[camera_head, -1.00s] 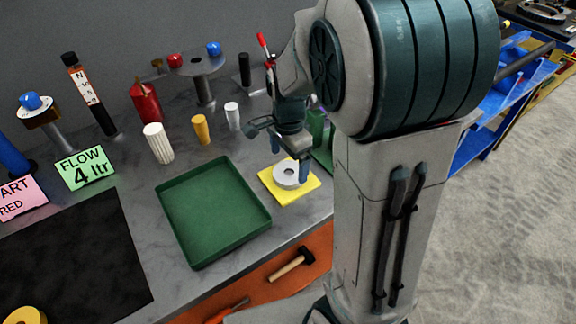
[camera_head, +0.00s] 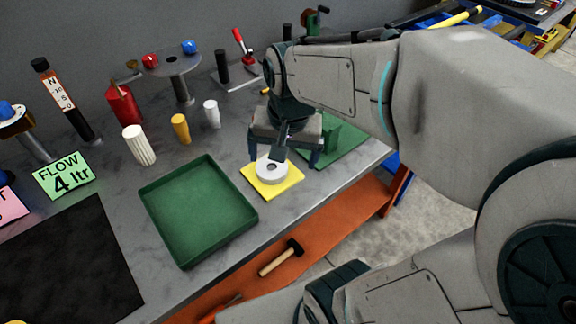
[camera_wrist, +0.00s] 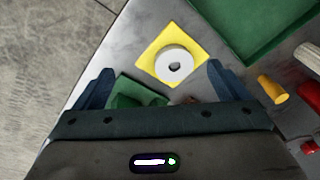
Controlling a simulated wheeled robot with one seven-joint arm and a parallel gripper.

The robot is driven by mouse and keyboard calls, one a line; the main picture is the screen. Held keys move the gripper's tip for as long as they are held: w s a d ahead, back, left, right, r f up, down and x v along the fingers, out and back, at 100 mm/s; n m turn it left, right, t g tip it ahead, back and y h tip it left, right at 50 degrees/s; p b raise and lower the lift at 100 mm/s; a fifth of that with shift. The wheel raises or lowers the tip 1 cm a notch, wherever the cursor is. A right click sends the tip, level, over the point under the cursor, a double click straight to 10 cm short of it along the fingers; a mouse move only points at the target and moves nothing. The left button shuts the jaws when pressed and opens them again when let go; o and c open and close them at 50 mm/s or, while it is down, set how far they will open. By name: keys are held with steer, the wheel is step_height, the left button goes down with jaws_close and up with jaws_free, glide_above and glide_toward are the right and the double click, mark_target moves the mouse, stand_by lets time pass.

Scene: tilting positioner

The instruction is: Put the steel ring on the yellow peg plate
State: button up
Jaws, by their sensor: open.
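The steel ring (camera_head: 272,169) lies on the yellow peg plate (camera_head: 284,188), near its middle. No peg stands out clearly in either view. My gripper (camera_head: 284,158) is above and just behind the plate in the head view, its fingers spread wide. In the wrist view its fingers (camera_wrist: 158,78) are apart with nothing held between them. The ring looks clear of the fingers.
A green tray (camera_head: 247,222) stands left of the plate. A green fixture (camera_head: 345,147) is to the right, behind my gripper. White, yellow and grey cylinders, including a yellow one (camera_head: 181,129), stand behind the tray. A hammer (camera_head: 281,258) lies on the orange shelf below.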

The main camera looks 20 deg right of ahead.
steer(key=s+n, duration=0.2)
steer(key=s+f+n+t, duration=0.1)
steer(key=s+n, duration=0.1)
steer(key=n, duration=0.1)
steer(key=shift+s+a+f, duration=0.1)
steer(key=shift+s, duration=0.25)
